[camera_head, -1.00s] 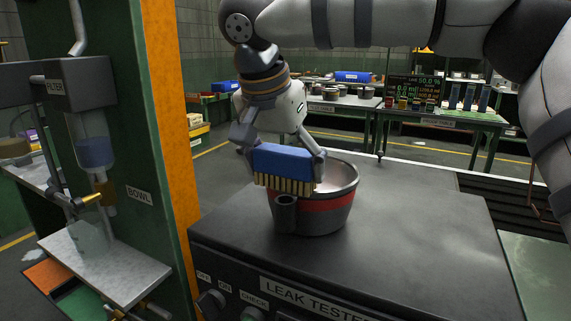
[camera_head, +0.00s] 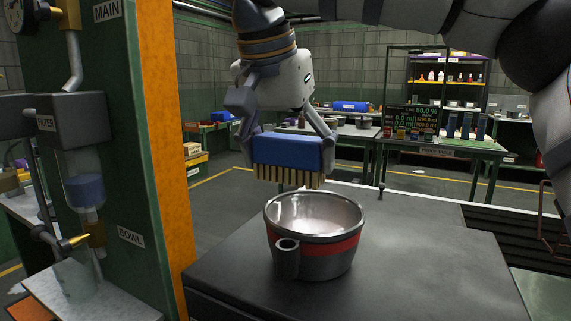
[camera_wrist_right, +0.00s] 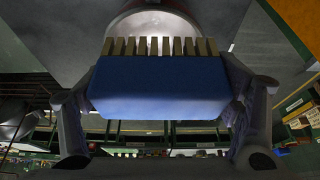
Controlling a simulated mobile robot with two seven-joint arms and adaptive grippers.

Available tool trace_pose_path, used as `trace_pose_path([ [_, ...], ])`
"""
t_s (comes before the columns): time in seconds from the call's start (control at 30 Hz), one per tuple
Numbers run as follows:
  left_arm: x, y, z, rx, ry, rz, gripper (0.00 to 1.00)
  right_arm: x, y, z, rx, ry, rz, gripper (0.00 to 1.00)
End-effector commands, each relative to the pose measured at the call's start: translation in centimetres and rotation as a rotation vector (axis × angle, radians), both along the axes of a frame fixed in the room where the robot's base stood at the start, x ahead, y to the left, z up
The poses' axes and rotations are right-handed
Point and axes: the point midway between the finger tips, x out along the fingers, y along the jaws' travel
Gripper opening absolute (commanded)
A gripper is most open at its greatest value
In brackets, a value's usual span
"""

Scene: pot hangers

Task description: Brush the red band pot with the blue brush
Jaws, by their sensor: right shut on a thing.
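The red band pot (camera_head: 318,252) is a metal pot with a red band and a short dark tube-like handle at its front left. It stands upright on the dark leak tester top (camera_head: 430,260). My right gripper (camera_head: 290,150) is shut on the blue brush (camera_head: 287,151), with its tan bristles pointing down. The brush is above the pot's rim and appears apart from it. In the right wrist view the blue brush (camera_wrist_right: 158,88) sits between both fingers, with part of the pot (camera_wrist_right: 155,22) beyond the bristles. My left gripper is not in view.
A green and orange frame (camera_head: 155,130) with filter and bowl fittings stands at the left. Behind are green tables (camera_head: 440,147) with pots, tubes and a display. The tester top to the right of the pot is clear.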

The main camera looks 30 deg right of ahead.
Motion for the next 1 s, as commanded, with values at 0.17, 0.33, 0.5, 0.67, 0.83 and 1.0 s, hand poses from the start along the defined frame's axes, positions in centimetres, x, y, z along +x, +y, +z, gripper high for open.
trace_pose_path([
  [0.17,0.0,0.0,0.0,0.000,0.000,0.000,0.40,0.0,0.0,0.0,0.000,0.000,0.000,0.42],
  [0.33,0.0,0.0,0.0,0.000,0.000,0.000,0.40,0.1,0.0,0.8,0.001,-0.004,-0.002,0.42],
  [0.5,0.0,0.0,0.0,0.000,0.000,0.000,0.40,0.1,0.0,2.5,0.001,-0.003,-0.001,0.42],
  [0.67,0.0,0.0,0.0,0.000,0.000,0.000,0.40,0.0,0.0,4.2,0.002,-0.002,-0.001,0.42],
  [0.83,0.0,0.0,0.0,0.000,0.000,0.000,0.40,0.0,0.0,5.7,0.000,-0.002,-0.001,0.42],
  [1.0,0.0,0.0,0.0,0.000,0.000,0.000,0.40,0.0,0.0,6.0,0.001,-0.001,0.000,0.42],
])
